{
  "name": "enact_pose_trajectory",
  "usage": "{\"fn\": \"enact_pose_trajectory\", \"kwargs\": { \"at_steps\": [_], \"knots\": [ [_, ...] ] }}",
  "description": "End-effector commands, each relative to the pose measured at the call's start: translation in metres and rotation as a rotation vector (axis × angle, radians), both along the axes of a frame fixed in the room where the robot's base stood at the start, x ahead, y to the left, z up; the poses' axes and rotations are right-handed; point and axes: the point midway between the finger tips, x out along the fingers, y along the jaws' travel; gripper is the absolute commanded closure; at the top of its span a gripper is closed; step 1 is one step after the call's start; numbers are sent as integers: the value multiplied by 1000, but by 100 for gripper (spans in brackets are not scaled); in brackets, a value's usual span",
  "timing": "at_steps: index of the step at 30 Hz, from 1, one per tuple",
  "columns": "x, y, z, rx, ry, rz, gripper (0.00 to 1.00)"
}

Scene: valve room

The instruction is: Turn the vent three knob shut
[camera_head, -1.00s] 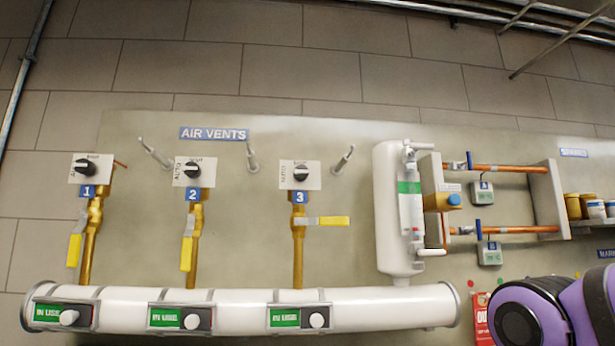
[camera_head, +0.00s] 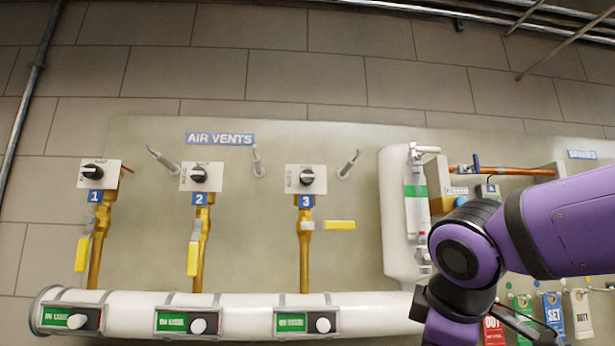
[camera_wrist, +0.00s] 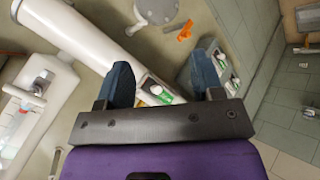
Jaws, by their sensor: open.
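The vent three knob (camera_head: 307,177) is a black dial on a white plate above the blue 3 label (camera_head: 306,201), under the AIR VENTS sign. Its brass pipe below has a yellow lever (camera_head: 340,225) lying sideways. My purple arm is at the lower right of the head view, well right of the knob and in front of the wall. My gripper shows in the wrist view (camera_wrist: 166,84), with two dark blue fingers apart and nothing held between them. Behind them are the white pipe (camera_wrist: 85,40) and a green IN USE slider. The knob is not in the wrist view.
Knobs 1 (camera_head: 93,173) and 2 (camera_head: 199,175) stand to the left, their yellow levers hanging down. Thin metal pegs (camera_head: 349,164) stick out beside the knobs. A white cylinder (camera_head: 397,215) stands between knob 3 and my arm. Hanging tags (camera_head: 553,311) are at the lower right.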

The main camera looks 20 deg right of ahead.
Motion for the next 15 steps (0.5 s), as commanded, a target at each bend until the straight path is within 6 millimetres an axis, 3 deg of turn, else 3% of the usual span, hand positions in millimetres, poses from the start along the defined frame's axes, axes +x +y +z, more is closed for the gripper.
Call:
{"fn": "enact_pose_trajectory", "kwargs": {
  "at_steps": [3, 9, 15],
  "knots": [
    [44, 15, 62, -360, -55, 277, 39],
    [102, 58, 167, -1004, -120, 645, 39],
    [133, 107, 251, -1552, -135, 826, 39]
  ]
}}
